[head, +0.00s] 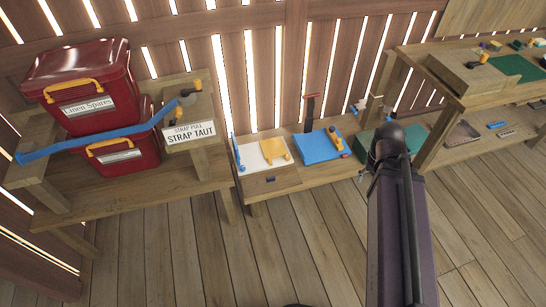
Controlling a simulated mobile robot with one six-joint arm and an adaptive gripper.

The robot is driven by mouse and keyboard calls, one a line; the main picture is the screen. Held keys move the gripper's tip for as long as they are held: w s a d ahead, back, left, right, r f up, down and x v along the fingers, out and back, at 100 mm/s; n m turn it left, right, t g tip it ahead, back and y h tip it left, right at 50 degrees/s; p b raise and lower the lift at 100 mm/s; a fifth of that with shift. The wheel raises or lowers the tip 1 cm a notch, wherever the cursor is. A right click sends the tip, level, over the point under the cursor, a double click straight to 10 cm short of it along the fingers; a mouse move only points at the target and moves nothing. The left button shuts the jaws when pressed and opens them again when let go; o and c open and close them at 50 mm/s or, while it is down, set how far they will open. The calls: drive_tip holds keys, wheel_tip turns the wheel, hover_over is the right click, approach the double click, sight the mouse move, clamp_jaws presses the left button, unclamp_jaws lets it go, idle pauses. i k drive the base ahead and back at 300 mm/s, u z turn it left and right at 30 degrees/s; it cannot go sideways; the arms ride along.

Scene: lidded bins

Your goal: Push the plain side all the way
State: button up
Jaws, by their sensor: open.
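No part is clearly marked as a plain side, and I cannot tell which thing it is. A low wooden bench unit (272,182) has a small dark spot on its front. On it are a white panel (250,157) with a blue handle, a yellow piece (274,151) and a blue panel (315,148) with an orange handle. A raised wooden block (468,75) with a dark knob sits on the right bench. My arm rises at the lower right and hides part of a green panel. My gripper is not visible.
Two red lidded bins (86,78) are stacked on a left shelf, with a blue strap (100,138) across them. A sign (189,134) reads "STRAP PULL STRAP TAUT". The right bench (475,97) holds small items and a green mat (516,68). The plank floor (290,250) in front is clear.

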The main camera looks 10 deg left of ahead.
sight(275, 148)
drive_tip(key=u, duration=0.1)
drive_tip(key=i, duration=0.85)
drive_tip(key=u, duration=0.35)
